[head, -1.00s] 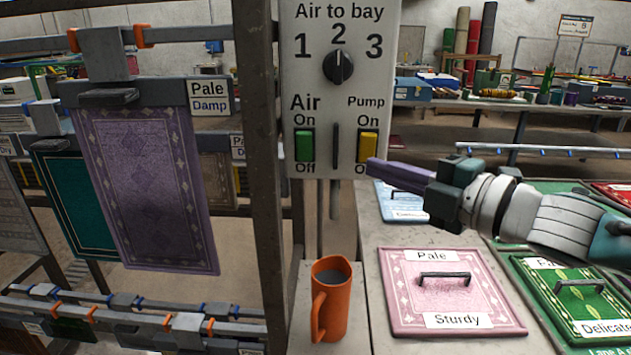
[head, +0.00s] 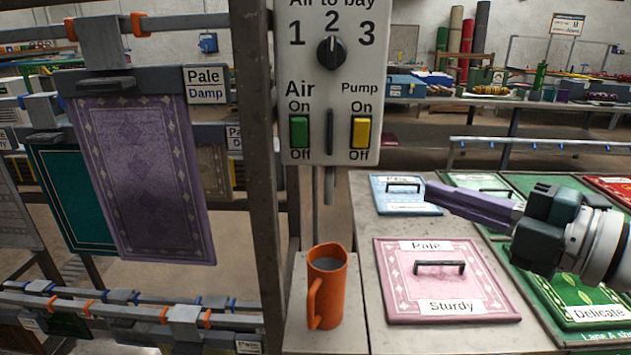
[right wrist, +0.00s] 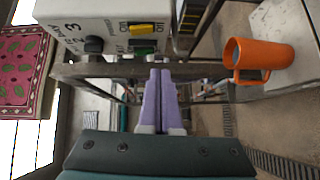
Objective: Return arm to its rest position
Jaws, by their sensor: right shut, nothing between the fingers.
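My right gripper (head: 430,192) has purple fingers and comes in from the right in the head view. It hangs in the air over the table with the rug panels, to the right of and below the control box (head: 331,80). In the right wrist view its two fingers (right wrist: 161,75) lie together, shut and empty. The control box has a dial pointing at 2, a green Air switch (head: 299,131) and a yellow Pump switch (head: 360,132). The gripper is apart from the box. My left gripper is not in view.
An orange mug (head: 327,287) with dark liquid stands below the box. A pink panel (head: 400,290) with a handle, a blue panel (head: 385,207) and green panels lie on the table. A purple rug (head: 145,180) hangs at left beside a metal post (head: 255,200).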

